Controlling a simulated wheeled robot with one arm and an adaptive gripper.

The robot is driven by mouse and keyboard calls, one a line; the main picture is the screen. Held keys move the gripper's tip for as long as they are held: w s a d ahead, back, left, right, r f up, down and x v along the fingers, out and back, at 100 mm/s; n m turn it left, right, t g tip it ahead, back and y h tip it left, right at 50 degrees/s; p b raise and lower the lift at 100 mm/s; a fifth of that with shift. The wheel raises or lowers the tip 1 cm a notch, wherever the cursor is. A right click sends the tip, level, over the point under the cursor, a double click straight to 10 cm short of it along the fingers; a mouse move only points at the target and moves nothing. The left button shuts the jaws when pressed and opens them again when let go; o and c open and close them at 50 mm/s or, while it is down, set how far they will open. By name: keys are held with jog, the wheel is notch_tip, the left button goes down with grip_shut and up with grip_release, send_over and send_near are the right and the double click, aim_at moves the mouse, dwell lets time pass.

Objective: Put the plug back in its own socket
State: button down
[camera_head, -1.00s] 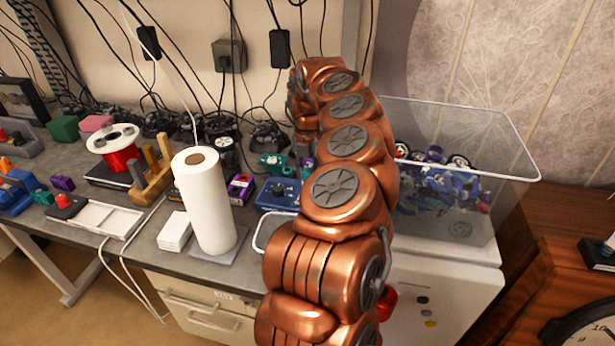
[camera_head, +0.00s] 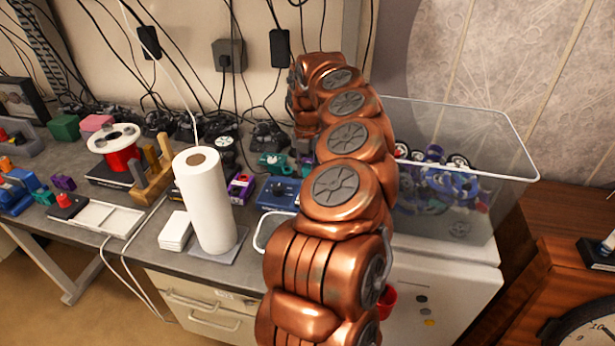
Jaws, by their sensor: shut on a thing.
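A grey wall socket box (camera_head: 229,56) is on the back wall above the bench, with a small black plug (camera_head: 224,63) at its lower left. Black adapters hang on the wall to its left (camera_head: 149,42) and right (camera_head: 280,47), with cables running down. I cannot tell which plug or socket is the task's own. My copper arm rises through the middle of the view and reaches toward the back wall, right of the socket box. My gripper is hidden behind the arm's far end, so its fingers and anything in them do not show.
A white paper roll (camera_head: 205,200) stands on the grey bench, with a red wire spool (camera_head: 119,160) and a blue box (camera_head: 279,194) nearby. Several dark game controllers lie along the wall. A clear bin (camera_head: 445,215) of wheels stands to the right of my arm.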

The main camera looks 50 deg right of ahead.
aim_at(307, 166)
jog(key=shift+r, duration=0.15)
jog(key=shift+r+p, duration=0.95)
jog(key=shift+r, duration=0.65)
jog(key=c, duration=1.6)
grip_release()
grip_shut()
jog(key=shift+f+b, duration=1)
jog(key=shift+f, duration=0.8)
jog(key=shift+f+b, duration=0.4)
jog(key=shift+f, duration=0.65)
jog(key=shift+r+p, duration=2)
jog(key=shift+r, duration=2.15)
